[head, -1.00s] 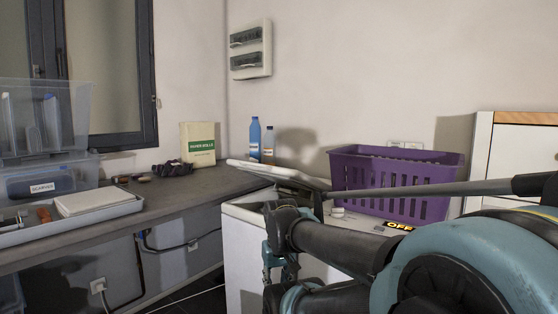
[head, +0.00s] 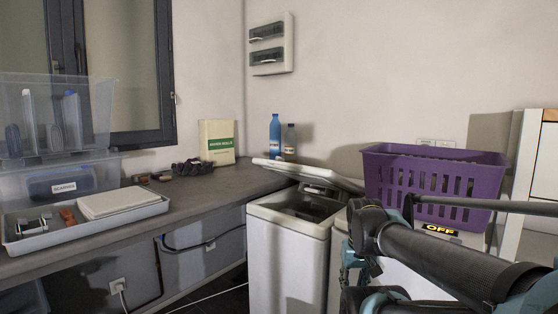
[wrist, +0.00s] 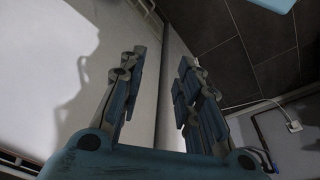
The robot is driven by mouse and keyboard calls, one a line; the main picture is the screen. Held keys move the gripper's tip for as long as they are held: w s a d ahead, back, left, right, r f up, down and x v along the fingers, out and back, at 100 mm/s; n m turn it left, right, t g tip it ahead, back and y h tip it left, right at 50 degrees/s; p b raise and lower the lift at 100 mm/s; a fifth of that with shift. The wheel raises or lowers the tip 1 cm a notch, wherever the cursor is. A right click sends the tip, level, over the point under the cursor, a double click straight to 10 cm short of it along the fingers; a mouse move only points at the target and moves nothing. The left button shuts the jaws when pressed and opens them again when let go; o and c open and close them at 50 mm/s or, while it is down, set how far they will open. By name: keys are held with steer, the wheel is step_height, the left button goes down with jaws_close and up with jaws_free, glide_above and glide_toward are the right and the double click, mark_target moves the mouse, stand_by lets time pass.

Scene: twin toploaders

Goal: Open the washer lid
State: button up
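A white top-loading washer (head: 288,250) stands at the end of the counter in the head view. Its lid (head: 300,170) is raised and tilted at the back, and the dark opening (head: 308,207) shows below it. My gripper (head: 358,275) is in front of and to the right of this washer, apart from the lid. In the wrist view my gripper (wrist: 158,85) has its two fingers spread with nothing between them.
A purple basket (head: 432,180) sits on the second machine, close to the raised lid. The counter (head: 190,205) at left holds a tray (head: 85,222), clear boxes, a paper pack (head: 216,142) and bottles (head: 275,137). A cable and socket show in the wrist view (wrist: 294,126).

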steer(key=w+a+r+n, duration=0.1)
steer(key=w+r, duration=0.3)
steer(key=r, duration=0.3)
steer(key=w+a+r+n, duration=0.1)
steer(key=w+r, duration=0.3)
steer(key=r, duration=0.4)
steer(key=n, duration=0.6)
glide_toward(323, 174)
steer(key=w+a+r, duration=0.3)
steer(key=a, duration=0.5)
steer(key=w+a+r+n+h, duration=0.1)
steer(key=w+a+r+n, duration=0.1)
steer(key=w+a+r, duration=0.55)
steer(key=shift+g, duration=0.4)
steer(key=f, duration=1.5)
steer(key=shift+a+f, duration=0.25)
steer(key=shift+f, duration=0.1)
jaws_close()
